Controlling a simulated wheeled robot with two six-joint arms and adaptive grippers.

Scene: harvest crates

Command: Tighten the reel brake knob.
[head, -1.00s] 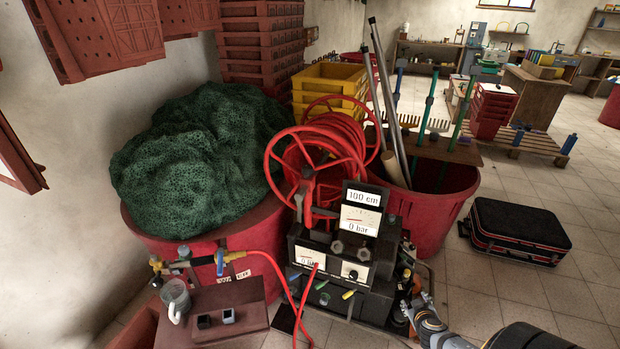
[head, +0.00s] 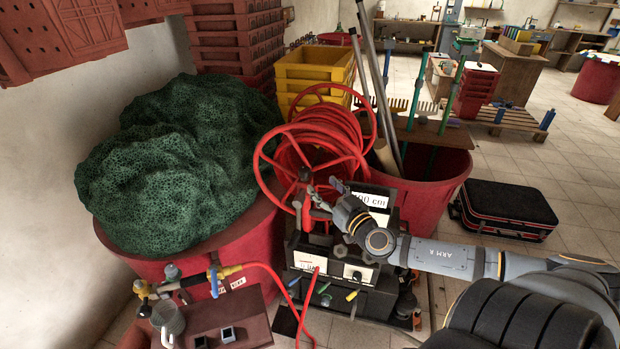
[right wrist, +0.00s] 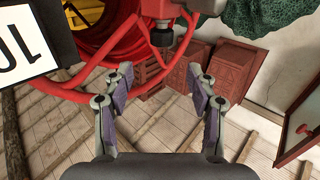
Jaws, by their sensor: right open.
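The red hose reel (head: 268,165) stands on a dark box with gauges. A small dark knob (head: 305,174) sits at the front of its red bracket; I take this for the brake knob. In the right wrist view the dark knob (right wrist: 162,37) lies ahead of the gap between my fingers, near the top. My right gripper (head: 322,196) is in front of the reel, just right of the knob in the head view. Its fingers (right wrist: 160,84) are spread, with nothing between them. My right arm hides part of the gauge panel. My left gripper is not in view.
A tub with green netting (head: 165,170) is to the left. A red tub (head: 440,190) with poles is to the right.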

